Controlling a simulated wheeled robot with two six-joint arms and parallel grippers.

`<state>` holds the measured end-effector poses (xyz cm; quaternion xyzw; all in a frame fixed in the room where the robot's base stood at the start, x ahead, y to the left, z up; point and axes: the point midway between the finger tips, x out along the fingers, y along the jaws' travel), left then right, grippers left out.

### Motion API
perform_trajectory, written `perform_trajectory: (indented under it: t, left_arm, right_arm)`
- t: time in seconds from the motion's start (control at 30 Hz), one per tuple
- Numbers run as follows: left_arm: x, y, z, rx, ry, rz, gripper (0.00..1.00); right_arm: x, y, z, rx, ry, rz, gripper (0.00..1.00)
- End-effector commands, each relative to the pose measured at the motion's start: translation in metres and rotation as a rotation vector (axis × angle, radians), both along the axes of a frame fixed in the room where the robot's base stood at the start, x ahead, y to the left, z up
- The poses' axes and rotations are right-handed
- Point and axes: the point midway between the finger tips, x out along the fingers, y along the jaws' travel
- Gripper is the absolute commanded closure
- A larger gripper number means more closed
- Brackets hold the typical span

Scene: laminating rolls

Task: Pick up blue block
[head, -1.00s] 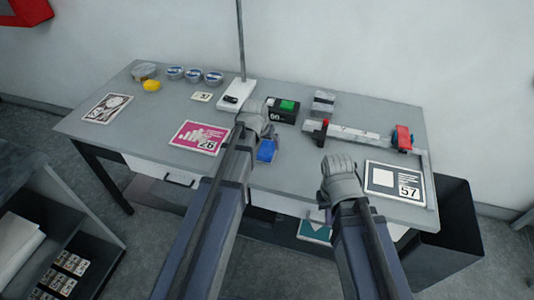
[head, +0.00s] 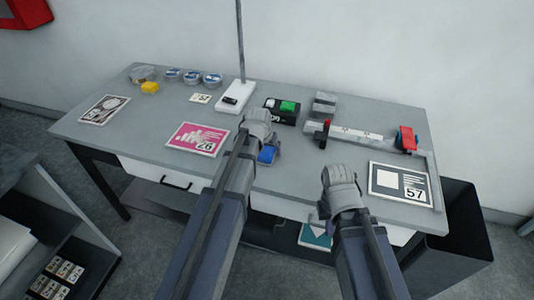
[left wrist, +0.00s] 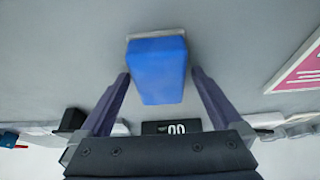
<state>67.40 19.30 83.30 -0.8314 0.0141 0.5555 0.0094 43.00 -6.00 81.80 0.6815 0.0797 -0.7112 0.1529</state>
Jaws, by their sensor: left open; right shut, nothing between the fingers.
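The blue block (head: 267,154) lies on the grey table near its front edge, partly hidden by my left gripper in the head view. In the left wrist view the blue block (left wrist: 158,70) sits between the two open fingers, with a gap on each side. My left gripper (left wrist: 158,92) is open around it; in the head view the left gripper (head: 260,130) is over the table just behind the block. My right gripper (head: 341,178) is shut and empty at the table's front edge.
A pink card (head: 197,138) lies left of the block. A black box with a green top (head: 283,110) and a white stand (head: 236,95) are behind it. A ruler-like trimmer (head: 360,135) and card 57 (head: 400,183) lie to the right.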

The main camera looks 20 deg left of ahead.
Motion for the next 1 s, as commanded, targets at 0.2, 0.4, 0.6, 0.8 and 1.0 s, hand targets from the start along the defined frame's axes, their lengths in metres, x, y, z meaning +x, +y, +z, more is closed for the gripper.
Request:
perform_trajectory:
  t: [0.2,0.4,0.6,0.8,1.0]
  left_arm:
    - [-0.0001,0.0000,-0.0020,0.000,0.000,0.000,0.08]
    - [0.0000,0.0001,-0.0019,0.000,0.000,0.000,0.30]
    - [0.0000,0.0001,-0.0020,0.000,0.000,0.000,0.53]
    - [-0.0001,0.0000,-0.0020,0.000,0.000,0.000,0.75]
    - [-0.0001,0.0000,-0.0020,0.000,0.000,0.000,0.89]
  right_arm:
    - [0.0000,0.0000,-0.0020,0.000,0.000,0.000,1.00]
    - [0.0000,0.0000,-0.0020,0.000,0.000,0.000,1.00]
    - [0.0000,0.0000,-0.0020,0.000,0.000,0.000,1.00]
    - [0.0000,0.0000,-0.0019,0.000,0.000,0.000,1.00]
    - [0.0000,0.0000,-0.0019,0.000,0.000,0.000,1.00]
